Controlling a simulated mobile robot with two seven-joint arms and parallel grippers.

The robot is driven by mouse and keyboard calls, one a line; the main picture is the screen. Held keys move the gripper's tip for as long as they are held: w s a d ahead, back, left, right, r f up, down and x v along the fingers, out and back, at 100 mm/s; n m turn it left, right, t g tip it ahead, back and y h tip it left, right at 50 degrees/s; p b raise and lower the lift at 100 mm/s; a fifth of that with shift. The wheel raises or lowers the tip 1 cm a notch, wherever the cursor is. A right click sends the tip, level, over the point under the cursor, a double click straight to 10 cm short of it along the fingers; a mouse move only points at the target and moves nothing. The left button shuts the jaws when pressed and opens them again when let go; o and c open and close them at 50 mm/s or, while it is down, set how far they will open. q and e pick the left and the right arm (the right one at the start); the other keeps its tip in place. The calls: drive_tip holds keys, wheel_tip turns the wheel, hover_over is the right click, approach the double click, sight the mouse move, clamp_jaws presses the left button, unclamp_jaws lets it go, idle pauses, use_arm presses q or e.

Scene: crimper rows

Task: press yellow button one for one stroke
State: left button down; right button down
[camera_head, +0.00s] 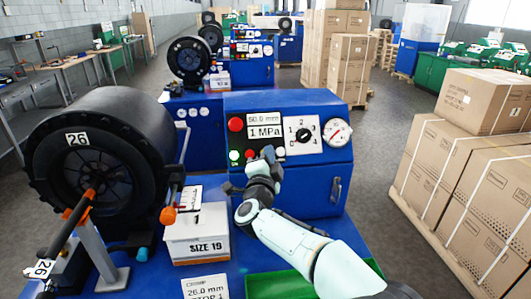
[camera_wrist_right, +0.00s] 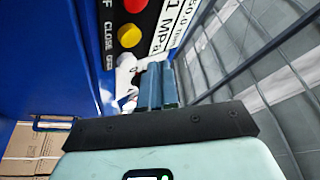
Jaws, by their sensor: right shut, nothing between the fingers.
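The blue crimper's control panel (camera_head: 290,135) faces me, with a large red button (camera_head: 236,124), a green button (camera_head: 235,155) and a smaller red button (camera_head: 249,153). The yellow button (camera_wrist_right: 129,35) shows in the right wrist view beside a red button (camera_wrist_right: 135,5); in the head view my right gripper hides its place. My right gripper (camera_head: 268,153) is shut and empty, its tip close in front of the panel's lower row. It also shows in the right wrist view (camera_wrist_right: 158,75); I cannot tell whether it touches anything. My left gripper is not in view.
A white box marked SIZE 19 (camera_head: 197,241) and a green tray (camera_head: 275,285) sit on the blue bench below. Cardboard boxes (camera_head: 470,190) stand on the right. More crimpers stand behind.

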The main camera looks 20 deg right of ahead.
drive_tip(key=shift+w+d+f, duration=0.2)
drive_tip(key=shift+w+f, duration=0.45)
drive_tip(key=shift+w, duration=0.3)
drive_tip(key=shift+w, duration=0.1)
idle(1.4)
drive_tip(key=shift+w+d+f, duration=0.1)
drive_tip(key=shift+w+f, duration=0.1)
drive_tip(key=shift+w, duration=0.05)
drive_tip(key=shift+w+d+f, duration=0.1)
drive_tip(key=shift+w+f, duration=0.15)
drive_tip(key=shift+w, duration=0.1)
idle(0.9)
drive_tip(key=shift+s, duration=0.1)
drive_tip(key=shift+s+a+r, duration=0.2)
drive_tip(key=shift+s+r, duration=0.25)
drive_tip(key=shift+s, duration=0.2)
drive_tip(key=shift+s+a+r+b, duration=0.1)
drive_tip(key=shift+s+a+r, duration=0.1)
drive_tip(key=shift+s+r, duration=0.35)
drive_tip(key=shift+s+a+r+b, duration=0.15)
drive_tip(key=shift+s+r, duration=0.25)
drive_tip(key=shift+s, duration=0.4)
drive_tip(key=shift+s+a+r+b, duration=0.1)
drive_tip(key=shift+s+a+r, duration=0.1)
drive_tip(key=shift+s+r, duration=0.35)
drive_tip(key=shift+f, duration=0.15)
idle(1.2)
